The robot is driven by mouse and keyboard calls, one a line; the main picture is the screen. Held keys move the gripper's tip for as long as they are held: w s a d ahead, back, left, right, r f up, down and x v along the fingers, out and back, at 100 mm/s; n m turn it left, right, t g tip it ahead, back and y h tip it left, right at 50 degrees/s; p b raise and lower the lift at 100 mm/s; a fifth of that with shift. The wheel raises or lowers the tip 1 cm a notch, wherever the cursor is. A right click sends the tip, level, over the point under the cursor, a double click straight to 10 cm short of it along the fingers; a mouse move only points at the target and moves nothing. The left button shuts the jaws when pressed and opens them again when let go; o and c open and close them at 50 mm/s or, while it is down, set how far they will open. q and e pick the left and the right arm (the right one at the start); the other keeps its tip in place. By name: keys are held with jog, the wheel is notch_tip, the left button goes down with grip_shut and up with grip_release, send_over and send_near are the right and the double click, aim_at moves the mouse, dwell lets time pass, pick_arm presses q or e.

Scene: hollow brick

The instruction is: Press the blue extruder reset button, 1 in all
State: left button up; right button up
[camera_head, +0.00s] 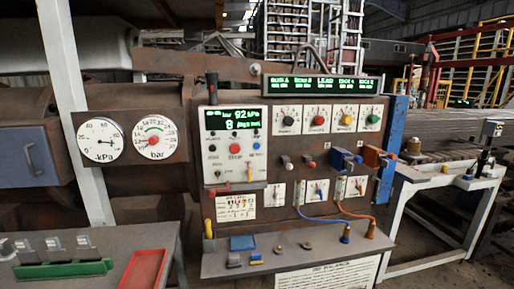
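A small blue button (256,146) is on the white control box (212,128) at the left of the rusty panel. It sits to the right of a larger red button (235,148). Small lettering by the buttons is too blurred to read for sure. Neither of my grippers shows in the head view, and nothing covers the blue button.
A green-lit display (322,84) tops the panel. Black, red, yellow and green knobs (373,118) sit below it. Blue (345,159) and orange (375,157) parts jut out at right. A shelf (285,262) with small items projects below. A red tray (144,268) lies lower left.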

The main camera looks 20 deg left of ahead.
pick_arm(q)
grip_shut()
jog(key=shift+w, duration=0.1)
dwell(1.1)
